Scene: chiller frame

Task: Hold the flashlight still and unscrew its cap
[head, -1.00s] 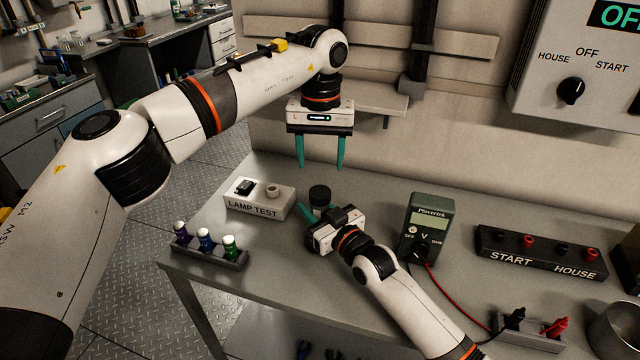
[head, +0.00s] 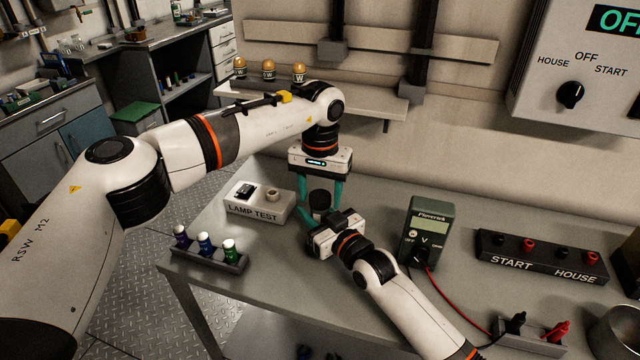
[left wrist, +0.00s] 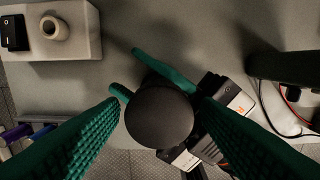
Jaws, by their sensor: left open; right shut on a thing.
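The flashlight stands upright on the bench, with its round black cap (head: 320,197) on top. My right gripper (head: 313,217) is shut on the flashlight's body below the cap, and its arm comes in from the lower right. My left gripper (head: 321,190) points straight down at the cap, its teal fingers apart. In the left wrist view the cap (left wrist: 159,118) lies between the open left fingers (left wrist: 160,125), and I see no clear contact. The right gripper's teal fingers show beside the cap there. The flashlight's lower body is mostly hidden.
The lamp test box (head: 259,203) stands to the left. A rack (head: 208,257) of small capped bottles is at the front left. A green multimeter (head: 427,228) stands to the right, with the start/house terminal block (head: 541,255) beyond. Small amber lamps (head: 268,70) sit on the wall shelf.

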